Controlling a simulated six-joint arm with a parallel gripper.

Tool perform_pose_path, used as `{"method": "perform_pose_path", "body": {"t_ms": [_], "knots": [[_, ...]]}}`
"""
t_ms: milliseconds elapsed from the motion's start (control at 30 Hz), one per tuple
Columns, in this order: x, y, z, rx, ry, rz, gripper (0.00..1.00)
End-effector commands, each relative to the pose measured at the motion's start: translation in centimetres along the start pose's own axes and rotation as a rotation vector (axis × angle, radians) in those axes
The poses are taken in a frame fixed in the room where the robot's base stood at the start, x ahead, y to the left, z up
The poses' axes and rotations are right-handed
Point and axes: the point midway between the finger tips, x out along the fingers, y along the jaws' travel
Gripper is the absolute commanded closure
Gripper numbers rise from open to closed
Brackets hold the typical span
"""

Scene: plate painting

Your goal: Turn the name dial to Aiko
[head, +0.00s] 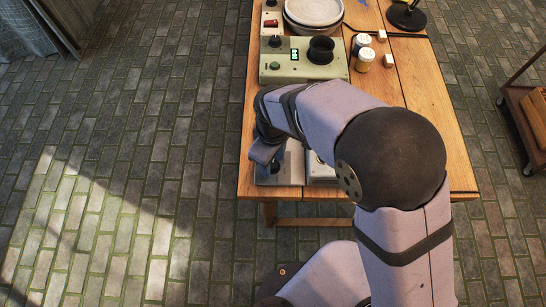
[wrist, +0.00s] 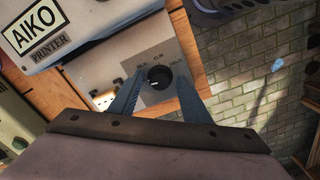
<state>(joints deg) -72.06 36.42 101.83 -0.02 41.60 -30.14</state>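The name dial (wrist: 159,78) is a round black knob on a grey panel (wrist: 106,72) in the wrist view. A small pale mark shows on the knob's lower left. Small name labels stand around its upper side, too blurred to read surely. My gripper (wrist: 160,88) is open, with one finger to the left and one to the right of the dial. I cannot tell whether either finger touches it. In the head view my gripper (head: 264,152) is over the near left corner of the table, above the blue-grey dial box (head: 294,173), and hides much of it.
A white printer box (wrist: 85,22) marked "AIKO PRINTER" stands beside the dial panel. On the wooden table (head: 425,95), a green device (head: 274,73) with a lit display, stacked plates (head: 314,10) and small jars (head: 364,58) stand farther back. A cart (head: 525,110) stands at right.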

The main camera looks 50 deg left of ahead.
Motion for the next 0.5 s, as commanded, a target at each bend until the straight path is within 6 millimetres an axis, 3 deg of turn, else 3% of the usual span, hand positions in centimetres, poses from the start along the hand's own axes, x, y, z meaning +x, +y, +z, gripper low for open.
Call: {"method": "perform_pose_path", "body": {"t_ms": [267, 500], "knots": [[-0.4, 0.0, 0.0, 0.001, -0.001, 0.0, 0.57], [-3.2, 0.1, -0.1, 0.001, 0.004, 0.002, 0.57]]}}
